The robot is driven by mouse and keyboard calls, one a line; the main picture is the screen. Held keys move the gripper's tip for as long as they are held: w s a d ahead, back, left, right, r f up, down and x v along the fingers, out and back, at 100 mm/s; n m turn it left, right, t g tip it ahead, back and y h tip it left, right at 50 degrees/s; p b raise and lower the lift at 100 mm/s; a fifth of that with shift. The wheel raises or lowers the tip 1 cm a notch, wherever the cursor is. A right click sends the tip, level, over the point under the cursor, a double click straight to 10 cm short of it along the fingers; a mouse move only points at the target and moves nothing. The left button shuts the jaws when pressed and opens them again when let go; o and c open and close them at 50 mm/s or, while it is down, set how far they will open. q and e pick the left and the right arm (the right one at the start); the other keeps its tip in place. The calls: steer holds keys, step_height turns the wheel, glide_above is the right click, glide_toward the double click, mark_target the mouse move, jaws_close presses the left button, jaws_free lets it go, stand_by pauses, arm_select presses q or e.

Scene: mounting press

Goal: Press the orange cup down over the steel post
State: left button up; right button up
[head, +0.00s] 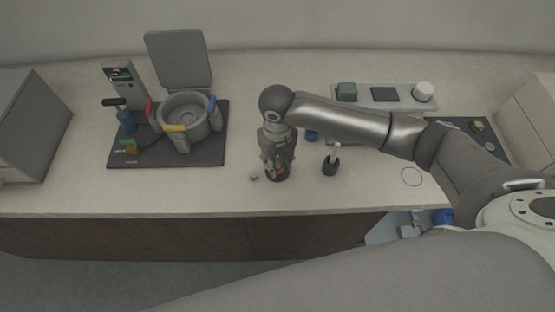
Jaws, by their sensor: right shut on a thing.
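My right gripper (278,170) points down near the front middle of the counter and is shut on the orange cup (282,171). Only a small orange part of the cup shows between the fingers. A dark round base (278,179) shows just below the cup. I cannot make out the steel post; the gripper and cup may hide it. I cannot tell whether the cup is around the post or above it. My left gripper is not in view.
A dark mat (200,158) at left carries a lidded pot-like machine (184,112). A black holder with a white-handled tool (331,165) stands right of my gripper. A small grey knob (254,177) lies left of it. A grey tray (400,105) is behind. The counter's front edge is close.

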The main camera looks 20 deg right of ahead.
steer(key=shift+f+b, duration=0.55)
steer(key=shift+f, duration=0.15)
steer(key=o, duration=1.2)
steer(key=shift+r, duration=0.1)
steer(key=o, duration=0.3)
steer(key=shift+o, duration=0.2)
steer(key=shift+r+p, duration=2.65)
steer(key=shift+r, duration=1.35)
